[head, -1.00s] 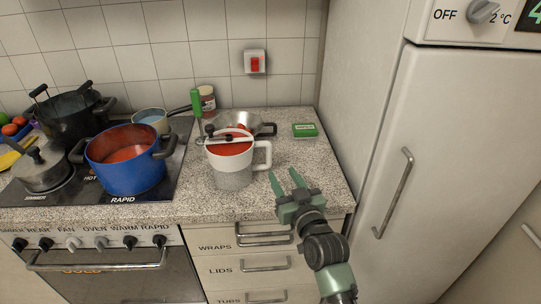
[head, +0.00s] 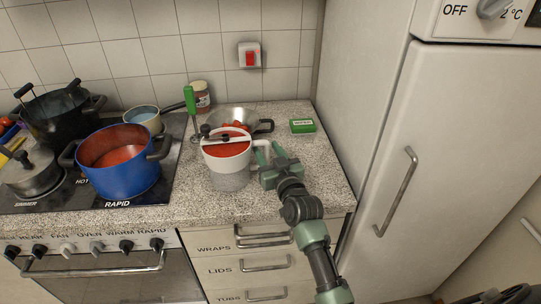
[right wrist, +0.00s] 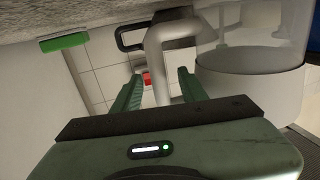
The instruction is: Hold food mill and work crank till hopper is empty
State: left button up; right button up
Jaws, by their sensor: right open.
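The food mill (head: 226,163) stands upright on the counter, with a white upper part, a clear-looking lower part and a white handle on its right. Red food fills its hopper (head: 232,148). The crank (head: 217,137) lies across the top, its black knob at the left. My right gripper (head: 264,152) is open at the handle. In the right wrist view, the handle (right wrist: 168,62) passes between the spread fingers (right wrist: 160,88), and the mill body (right wrist: 250,95) is at the right. I cannot tell whether a finger touches the handle. My left gripper is not in view.
A blue pot (head: 118,175) sits on the hob at the left. The fridge (head: 440,170) bounds the right. The counter's front right is clear.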

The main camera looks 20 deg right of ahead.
grip_shut()
dwell(1.4)
dwell(1.7)
